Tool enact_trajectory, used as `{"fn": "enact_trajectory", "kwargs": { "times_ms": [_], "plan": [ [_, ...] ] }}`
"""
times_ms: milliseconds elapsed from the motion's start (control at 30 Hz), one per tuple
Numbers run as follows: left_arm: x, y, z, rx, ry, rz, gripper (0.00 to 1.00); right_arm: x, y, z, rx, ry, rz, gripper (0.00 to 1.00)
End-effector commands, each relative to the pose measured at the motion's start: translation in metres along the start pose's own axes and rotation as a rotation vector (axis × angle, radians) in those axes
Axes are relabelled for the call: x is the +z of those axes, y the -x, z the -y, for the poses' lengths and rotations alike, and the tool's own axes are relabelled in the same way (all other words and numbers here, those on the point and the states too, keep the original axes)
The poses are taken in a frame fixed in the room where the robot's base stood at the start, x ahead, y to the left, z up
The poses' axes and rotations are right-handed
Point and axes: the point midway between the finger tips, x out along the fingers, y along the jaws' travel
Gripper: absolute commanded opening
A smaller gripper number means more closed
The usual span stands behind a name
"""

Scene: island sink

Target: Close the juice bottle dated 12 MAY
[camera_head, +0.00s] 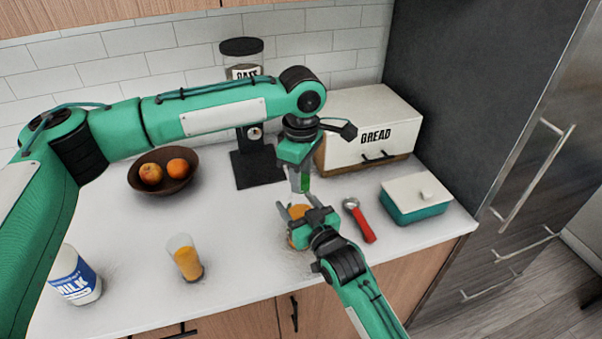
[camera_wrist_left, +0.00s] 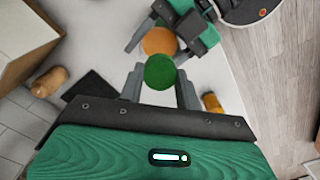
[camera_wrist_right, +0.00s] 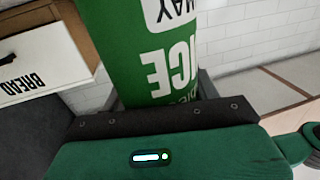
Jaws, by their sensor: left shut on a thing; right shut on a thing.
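The juice bottle (camera_wrist_right: 165,45) has a green label with white print, reading "ICE" and "MAY" upside down in the right wrist view; the day number is out of view. My right gripper (camera_head: 299,214) is shut around the bottle's body. The bottle's open orange top shows in the left wrist view (camera_wrist_left: 160,40). My left gripper (camera_head: 300,182) points down and is shut on a round green cap (camera_wrist_left: 159,72). The cap is off the bottle and looks higher than its mouth, offset to one side in the left wrist view. My left gripper hides part of the bottle's surroundings.
A red-handled tool (camera_head: 360,221) and a teal butter dish (camera_head: 417,205) lie right of the bottle. A bread box (camera_head: 368,125) and a dispenser (camera_head: 253,165) stand behind. A glass of juice (camera_head: 185,257), a milk bottle (camera_head: 75,275) and a fruit bowl (camera_head: 142,186) are left.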

Motion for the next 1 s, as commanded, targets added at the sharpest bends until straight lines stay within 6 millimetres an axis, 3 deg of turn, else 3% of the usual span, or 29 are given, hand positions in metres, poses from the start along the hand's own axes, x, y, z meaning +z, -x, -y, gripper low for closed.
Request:
{"fn": "enact_trajectory", "kwargs": {
  "times_ms": [167, 267, 1000],
  "plan": [
    [0.0003, -0.0002, -0.0001, 0.000, -0.052, 0.001, 0.07, 0.0007, 0.0000, 0.0000, 0.000, -0.001, 0.001, 0.00],
    [0.0006, -0.0008, 0.0001, -0.001, -0.170, 0.002, 0.07, 0.0007, 0.0001, 0.0000, 0.000, -0.001, 0.001, 0.00],
    [0.0004, -0.0011, -0.0001, 0.000, -1.329, 0.003, 0.07, 0.0007, 0.0000, 0.0000, 0.000, -0.001, 0.001, 0.00]
  ]
}}
